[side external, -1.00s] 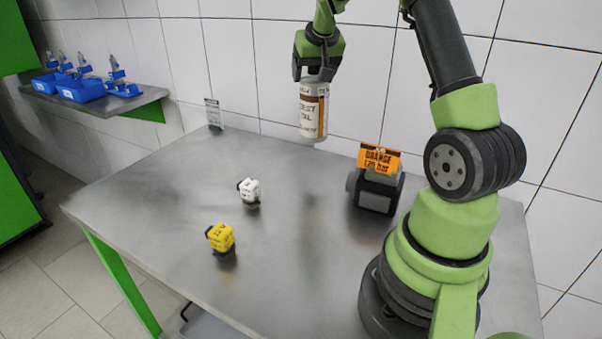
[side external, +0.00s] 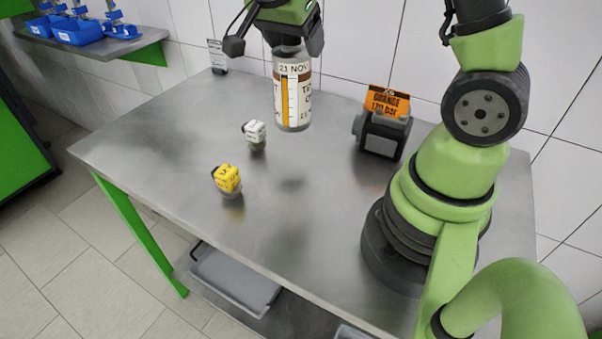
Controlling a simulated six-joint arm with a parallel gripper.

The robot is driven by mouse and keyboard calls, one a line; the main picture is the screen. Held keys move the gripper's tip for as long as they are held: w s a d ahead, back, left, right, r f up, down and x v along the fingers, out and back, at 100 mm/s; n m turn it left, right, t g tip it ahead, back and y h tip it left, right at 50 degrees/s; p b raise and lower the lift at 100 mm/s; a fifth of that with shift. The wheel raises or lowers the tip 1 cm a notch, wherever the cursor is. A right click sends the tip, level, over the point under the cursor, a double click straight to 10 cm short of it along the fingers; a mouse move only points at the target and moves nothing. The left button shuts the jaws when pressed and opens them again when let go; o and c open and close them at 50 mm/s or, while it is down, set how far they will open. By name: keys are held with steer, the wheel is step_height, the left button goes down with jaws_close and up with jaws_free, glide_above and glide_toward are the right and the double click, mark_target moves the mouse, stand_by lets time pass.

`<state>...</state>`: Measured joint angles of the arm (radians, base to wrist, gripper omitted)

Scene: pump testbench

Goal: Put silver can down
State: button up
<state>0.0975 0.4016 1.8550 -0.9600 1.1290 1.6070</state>
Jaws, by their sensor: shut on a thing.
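The silver can (side external: 293,98) has a white, brown and orange label with "21 NOV" and part of more text. It hangs upright at the upper middle of the side external view. My gripper (side external: 285,42) is shut on the can's top end, partly cut off by the picture's top edge. The can's bottom is above the steel table (side external: 330,240), apart from it. A soft dark patch shows on the table below the can.
A dark device with an orange "ORANGE 170 bar" sign (side external: 386,102) stands to the right. The table's middle and front are clear. Blue bins (side external: 78,30) sit on a wall shelf.

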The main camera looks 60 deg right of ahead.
mark_target(292, 84)
steer(key=s+a+m+g+y, duration=0.1)
steer(key=s+a+m+g, duration=0.2)
steer(key=s+a+m, duration=0.25)
step_height(292, 84, down, 8)
steer(key=shift+a+f+m, duration=0.2)
steer(key=shift+m, duration=0.15)
steer(key=shift+f, duration=0.15)
steer(key=o, duration=1.8)
